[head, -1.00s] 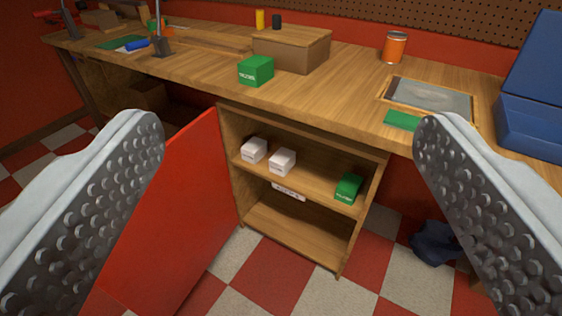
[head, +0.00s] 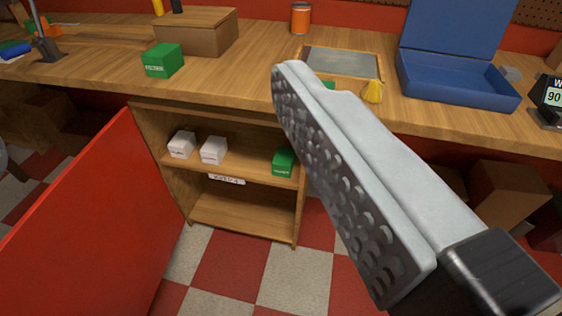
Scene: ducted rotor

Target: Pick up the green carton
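Two green cartons show. One green carton (head: 163,61) sits on the wooden bench top, left of centre. Another green carton (head: 284,160) stands on the upper shelf of the open cabinet, at its right end; my right finger passes close to it in the picture. My gripper (head: 145,112) is open and empty. Its right finger, with a studded pad, slants across the right half. Only a sliver of what looks like the left finger shows at the left edge. Neither carton is between the pads in contact.
Two white cartons (head: 197,147) stand on the same shelf (head: 240,170). The red cabinet door (head: 85,225) hangs open at left. A brown box (head: 197,33), orange can (head: 301,18), yellow object (head: 373,92) and blue case (head: 455,80) are on the bench (head: 110,85).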

